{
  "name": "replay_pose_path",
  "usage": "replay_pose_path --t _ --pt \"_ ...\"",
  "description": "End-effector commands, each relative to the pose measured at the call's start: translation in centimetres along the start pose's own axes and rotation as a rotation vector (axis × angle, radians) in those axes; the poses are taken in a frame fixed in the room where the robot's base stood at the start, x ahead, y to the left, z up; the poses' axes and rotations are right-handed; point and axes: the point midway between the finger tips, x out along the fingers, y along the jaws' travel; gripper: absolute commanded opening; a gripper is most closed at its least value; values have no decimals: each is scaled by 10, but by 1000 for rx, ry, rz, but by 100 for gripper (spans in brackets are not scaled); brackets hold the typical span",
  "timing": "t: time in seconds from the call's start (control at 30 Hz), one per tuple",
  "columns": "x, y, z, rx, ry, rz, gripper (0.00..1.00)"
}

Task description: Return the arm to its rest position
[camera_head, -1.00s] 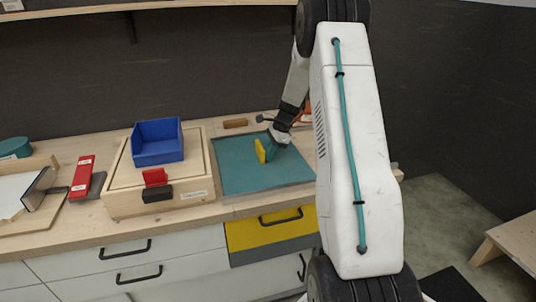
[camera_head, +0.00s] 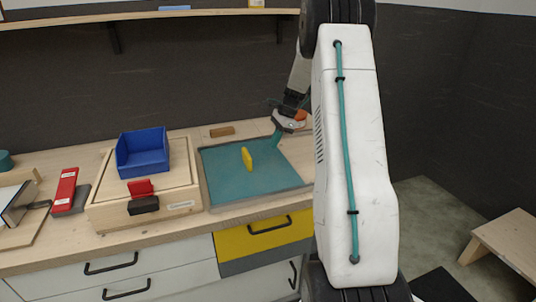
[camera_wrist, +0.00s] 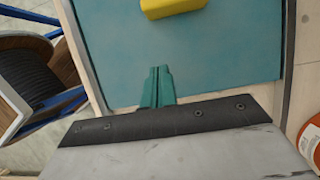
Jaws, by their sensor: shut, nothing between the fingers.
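My gripper (camera_head: 276,138) is at the right back part of the teal mat, with my arm reaching down from the upper right. In the wrist view my gripper (camera_wrist: 158,72) shows its green fingers together, with nothing between them, over the mat. The yellow block also shows at the top of the wrist view (camera_wrist: 172,6). My white arm link hides the counter's right end.
A blue bin (camera_head: 143,155) sits on a wooden box (camera_head: 165,205) left of the mat. A red object (camera_head: 65,188) lies further left. A wooden block (camera_head: 222,132) lies behind the mat. A shelf (camera_head: 200,14) runs above. A low wooden table (camera_head: 510,245) stands at right.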

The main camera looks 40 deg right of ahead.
Motion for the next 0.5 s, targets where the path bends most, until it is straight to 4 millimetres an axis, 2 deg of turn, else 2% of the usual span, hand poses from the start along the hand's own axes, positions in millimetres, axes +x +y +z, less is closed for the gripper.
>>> replay_pose_path --t 0.1,0.2,0.5 --pt "-14 -1 1 -1 0 -1 0" --pt "-19 0 2 -1 0 0 0" --pt "-20 0 3 -12 0 1 0"
